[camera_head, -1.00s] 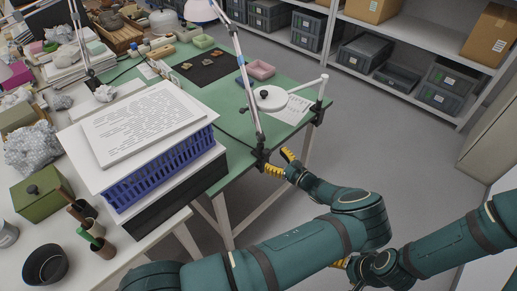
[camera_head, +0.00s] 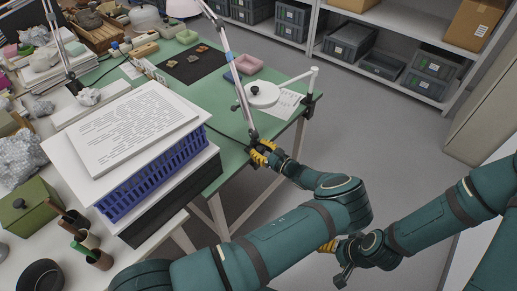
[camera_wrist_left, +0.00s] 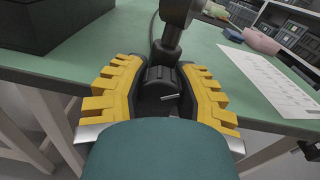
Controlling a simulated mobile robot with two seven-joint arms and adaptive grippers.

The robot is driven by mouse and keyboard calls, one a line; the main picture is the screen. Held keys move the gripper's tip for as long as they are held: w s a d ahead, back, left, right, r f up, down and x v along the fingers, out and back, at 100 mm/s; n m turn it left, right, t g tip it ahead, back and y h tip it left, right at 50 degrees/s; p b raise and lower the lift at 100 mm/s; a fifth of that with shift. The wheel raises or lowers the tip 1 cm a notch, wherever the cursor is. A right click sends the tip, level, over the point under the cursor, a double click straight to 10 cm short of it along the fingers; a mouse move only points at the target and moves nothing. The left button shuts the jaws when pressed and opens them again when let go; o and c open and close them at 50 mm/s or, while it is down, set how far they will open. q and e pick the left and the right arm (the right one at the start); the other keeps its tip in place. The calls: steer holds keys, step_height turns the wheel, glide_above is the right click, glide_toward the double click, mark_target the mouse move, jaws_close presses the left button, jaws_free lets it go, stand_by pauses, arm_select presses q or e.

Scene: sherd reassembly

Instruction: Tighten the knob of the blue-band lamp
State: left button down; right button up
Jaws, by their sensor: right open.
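The blue-band lamp (camera_head: 229,57) has a pale pole with a blue band and is clamped to the near edge of the green table. Its white shade (camera_head: 184,8) is cut off by the top edge of the head view. In the left wrist view its black clamp knob (camera_wrist_left: 160,82) has a small pale bar. My left gripper (camera_head: 261,151) is at the clamp. Its yellow fingers (camera_wrist_left: 162,75) stand on both sides of the knob; whether they press on it is unclear. My right gripper (camera_head: 328,246) is low, away from the table, mostly hidden behind my arm.
A blue crate (camera_head: 150,180) with papers on top stands left of the clamp. A white round-headed lamp (camera_head: 263,95) is fixed at the table's right corner (camera_head: 308,105). A pink tray (camera_head: 249,63) lies behind. The floor to the right is clear.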

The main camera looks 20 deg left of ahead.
arm_select(q)
steer(key=shift+m, duration=0.7)
steer(key=c, duration=0.6)
jaws_free()
steer(key=v, duration=1.2)
